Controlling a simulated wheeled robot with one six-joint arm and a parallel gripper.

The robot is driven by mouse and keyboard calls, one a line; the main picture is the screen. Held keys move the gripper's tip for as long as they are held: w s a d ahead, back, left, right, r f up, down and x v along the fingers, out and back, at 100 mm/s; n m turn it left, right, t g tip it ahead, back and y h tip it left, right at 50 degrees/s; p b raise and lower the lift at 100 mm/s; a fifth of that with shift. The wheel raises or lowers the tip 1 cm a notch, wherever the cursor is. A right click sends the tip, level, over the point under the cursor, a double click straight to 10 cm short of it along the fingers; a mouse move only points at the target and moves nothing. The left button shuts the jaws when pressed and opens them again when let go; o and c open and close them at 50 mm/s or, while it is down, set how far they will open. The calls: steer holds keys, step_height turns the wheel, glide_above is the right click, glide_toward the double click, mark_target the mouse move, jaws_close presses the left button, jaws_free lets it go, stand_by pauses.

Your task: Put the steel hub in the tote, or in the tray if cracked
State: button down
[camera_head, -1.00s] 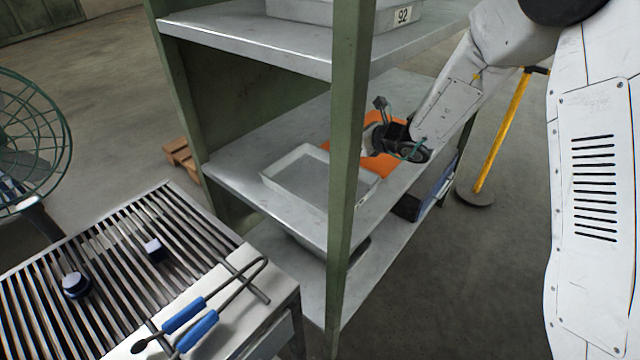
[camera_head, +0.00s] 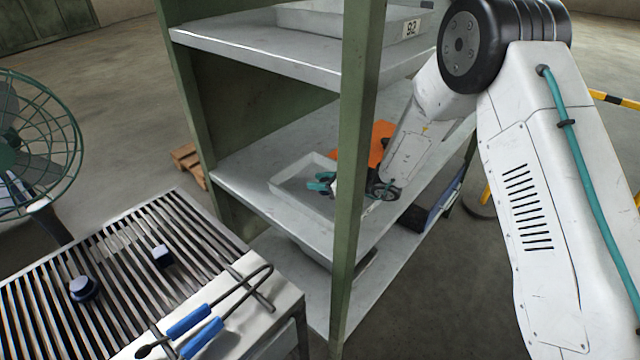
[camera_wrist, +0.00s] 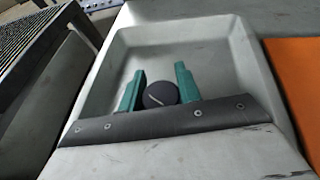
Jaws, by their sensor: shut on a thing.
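My gripper (camera_wrist: 160,74) has teal fingers closed on a dark round steel hub (camera_wrist: 160,95). A short pale line crosses the hub's face; I cannot tell whether it is a crack. A shallow grey tray (camera_head: 281,189) lies on the middle shelf. It also fills the middle of the wrist view (camera_wrist: 112,62), with the hub over its floor. I cannot tell whether the hub touches it. In the head view my gripper (camera_head: 321,182) is at the tray's right part, and the hub cannot be made out. I cannot tell for sure which container is the tote.
A green shelf post (camera_head: 352,150) stands in front of the tray. An orange sheet (camera_head: 377,137) lies behind it. A grey bin marked 92 (camera_head: 395,32) is above, a dark bin (camera_head: 428,212) below. A slatted table (camera_head: 130,262) holds two small dark parts and blue-handled tongs (camera_head: 190,322).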

steer(key=shift+f, duration=0.45)
steer(key=shift+f, duration=0.1)
steer(key=c, duration=1)
jaws_free()
steer(key=shift+o, duration=0.2)
steer(key=shift+s+d+r, duration=0.15)
steer(key=shift+d+r, duration=0.1)
steer(key=v, duration=1.1)
steer(key=shift+s+d, duration=0.1)
steer(key=shift+d, duration=0.05)
